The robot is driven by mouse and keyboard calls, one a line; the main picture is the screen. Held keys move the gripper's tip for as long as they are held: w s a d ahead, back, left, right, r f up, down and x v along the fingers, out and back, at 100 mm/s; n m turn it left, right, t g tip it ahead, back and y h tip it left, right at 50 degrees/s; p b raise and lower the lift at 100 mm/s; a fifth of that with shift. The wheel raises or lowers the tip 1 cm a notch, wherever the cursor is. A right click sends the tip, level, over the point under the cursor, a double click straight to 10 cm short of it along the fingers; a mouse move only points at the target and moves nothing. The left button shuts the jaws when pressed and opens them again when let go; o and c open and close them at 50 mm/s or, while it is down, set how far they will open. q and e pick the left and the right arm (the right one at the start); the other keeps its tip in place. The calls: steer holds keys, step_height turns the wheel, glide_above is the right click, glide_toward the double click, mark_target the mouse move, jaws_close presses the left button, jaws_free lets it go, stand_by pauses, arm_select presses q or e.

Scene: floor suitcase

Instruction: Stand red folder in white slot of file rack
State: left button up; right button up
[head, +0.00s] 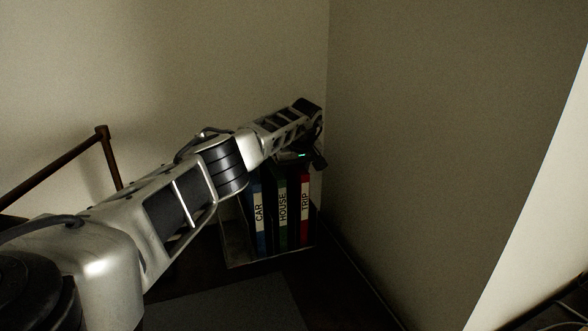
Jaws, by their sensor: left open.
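The red folder (305,206), labelled TRIP, stands upright at the right end of a row of folders in the file rack (270,260). A green folder (281,212) labelled HOUSE and a blue folder (259,220) labelled CAR stand to its left in the same rack. My left gripper (318,158) is open at the top of the red folder, at the far end of my outstretched left arm. I cannot tell whether it touches the folder. The gripper and wrist hide the folder tops. I cannot make out a white slot. My right gripper is out of view.
The rack stands in a dark corner, with a pale wall behind and a grey wall (430,130) close on its right. A brown wooden rail (60,160) stands at the left. The dark floor in front of the rack is clear, with a grey mat (225,305) on it.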

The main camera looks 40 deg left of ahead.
arm_select(q)
steer(key=v, duration=1.2)
steer(key=shift+s+r, duration=0.1)
steer(key=shift+r, duration=0.05)
